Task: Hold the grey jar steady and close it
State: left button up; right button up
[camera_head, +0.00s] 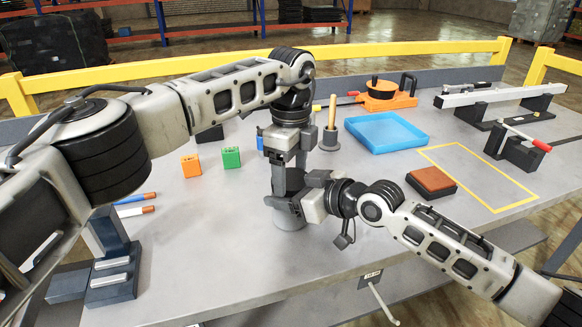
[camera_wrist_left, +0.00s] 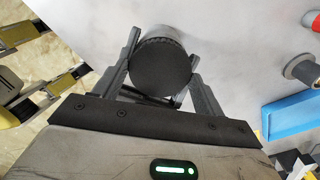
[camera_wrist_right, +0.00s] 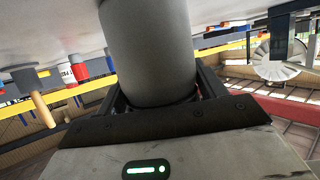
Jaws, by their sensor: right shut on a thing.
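The grey jar (camera_head: 290,219) stands upright on the table in the middle of the head view. It fills the middle of the right wrist view (camera_wrist_right: 150,50). My right gripper (camera_head: 287,203) is shut on the jar's side from the right. A round black lid (camera_wrist_left: 162,68) is at the top of the jar in the left wrist view. My left gripper (camera_head: 288,160) points down from above, with one finger on each side of the lid. Whether those fingers press on the lid is not clear. The seam between lid and jar is hidden.
Orange (camera_head: 191,166) and green (camera_head: 231,157) blocks stand left of the jar. A grey peg holder (camera_head: 329,139) and blue tray (camera_head: 386,132) are behind it. A brown-topped block (camera_head: 431,181) lies right.

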pick_arm(q)
jog(key=c, duration=0.5)
jog(key=m, duration=0.3)
jog(key=o, duration=1.1)
jog(key=shift+c, duration=0.2)
jog(key=shift+r, duration=2.3)
